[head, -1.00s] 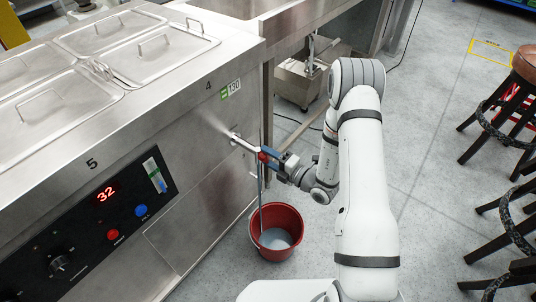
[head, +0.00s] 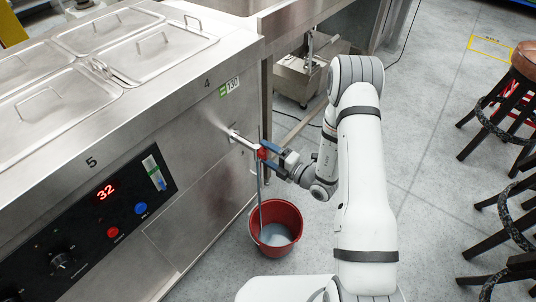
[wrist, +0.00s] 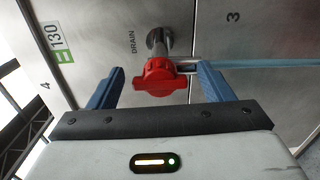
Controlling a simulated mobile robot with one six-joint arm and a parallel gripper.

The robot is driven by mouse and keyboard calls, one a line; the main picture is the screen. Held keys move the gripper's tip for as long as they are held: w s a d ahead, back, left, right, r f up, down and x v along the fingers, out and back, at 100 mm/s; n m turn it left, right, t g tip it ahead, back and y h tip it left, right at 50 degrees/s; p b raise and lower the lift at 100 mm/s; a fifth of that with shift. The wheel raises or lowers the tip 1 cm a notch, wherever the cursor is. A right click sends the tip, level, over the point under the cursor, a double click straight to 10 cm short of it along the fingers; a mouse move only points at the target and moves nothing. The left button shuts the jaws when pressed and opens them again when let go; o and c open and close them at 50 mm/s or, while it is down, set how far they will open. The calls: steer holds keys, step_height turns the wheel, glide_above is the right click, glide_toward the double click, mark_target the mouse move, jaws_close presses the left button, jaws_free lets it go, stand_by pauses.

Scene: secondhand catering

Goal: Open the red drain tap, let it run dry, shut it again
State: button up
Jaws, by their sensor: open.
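The red drain tap (head: 262,153) sits on a metal pipe from the steel unit's end panel; its red handle (wrist: 160,78) is plain in the wrist view, beside the word DRAIN. A thin stream (head: 260,195) falls from its spout into the red bucket (head: 291,215) on the floor, which holds some pale liquid. The stream also shows in the wrist view (wrist: 265,64), running to the right. My gripper (head: 268,155) is open, its blue fingers on either side of the handle, with gaps visible in the wrist view.
The steel unit (head: 205,120) has lidded wells on top and a control panel (head: 95,220) reading 32. A steel sink bench (head: 285,18) stands behind, with a metal box (head: 305,80) beneath. Stools (head: 505,100) stand at the right. The floor between is clear.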

steer(key=v, duration=0.8)
steer(key=shift+a+r, duration=0.1)
stand_by(0.4)
